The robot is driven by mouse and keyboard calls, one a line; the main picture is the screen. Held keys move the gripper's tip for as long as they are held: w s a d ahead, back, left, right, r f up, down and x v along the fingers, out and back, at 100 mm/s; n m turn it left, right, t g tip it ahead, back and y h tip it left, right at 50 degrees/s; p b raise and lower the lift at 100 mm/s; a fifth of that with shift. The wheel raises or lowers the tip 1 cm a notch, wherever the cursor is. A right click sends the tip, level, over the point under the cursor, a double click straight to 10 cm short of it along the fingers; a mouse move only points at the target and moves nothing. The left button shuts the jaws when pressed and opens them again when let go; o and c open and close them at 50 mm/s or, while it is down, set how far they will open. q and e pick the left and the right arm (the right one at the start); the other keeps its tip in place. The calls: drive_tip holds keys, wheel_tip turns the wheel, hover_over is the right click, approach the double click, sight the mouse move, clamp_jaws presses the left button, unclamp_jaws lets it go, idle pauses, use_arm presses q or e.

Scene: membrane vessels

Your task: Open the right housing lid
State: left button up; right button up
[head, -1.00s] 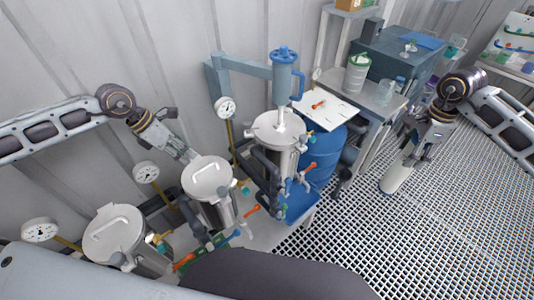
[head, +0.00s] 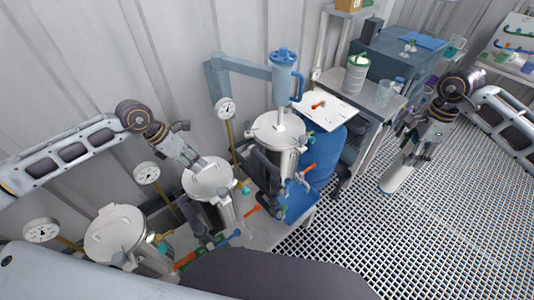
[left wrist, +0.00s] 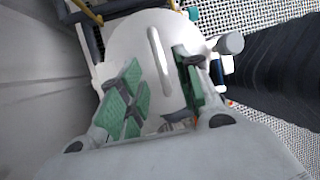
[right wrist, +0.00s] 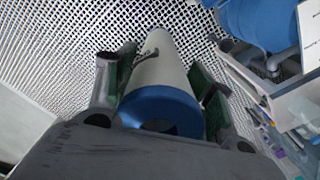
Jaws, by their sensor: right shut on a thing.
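Three steel housings with round lids stand in a row. The right housing lid (head: 277,129) is on its vessel, below a blue-handled cylinder. The middle housing lid (head: 208,177) and left housing lid (head: 113,230) are also on. My left gripper (head: 196,164) is by the middle housing lid, not the right one. In the left wrist view its fingers (left wrist: 157,66) are apart, with a round lid and its bar handle (left wrist: 157,48) beyond and between them. Contact cannot be told. My right gripper (head: 411,150) is shut on a white cylinder (head: 396,178) with a blue end (right wrist: 160,108).
Gauges (head: 147,173) on brass stems and orange-handled valves (head: 308,168) stand close around the housings. A blue barrel (head: 326,160) and a cart (head: 372,115) are right of the right housing. The grating floor (head: 400,240) at the right is clear.

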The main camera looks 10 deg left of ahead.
sight(206, 173)
use_arm(q)
drive_tip(key=shift+x, duration=1.4)
clamp_jaws()
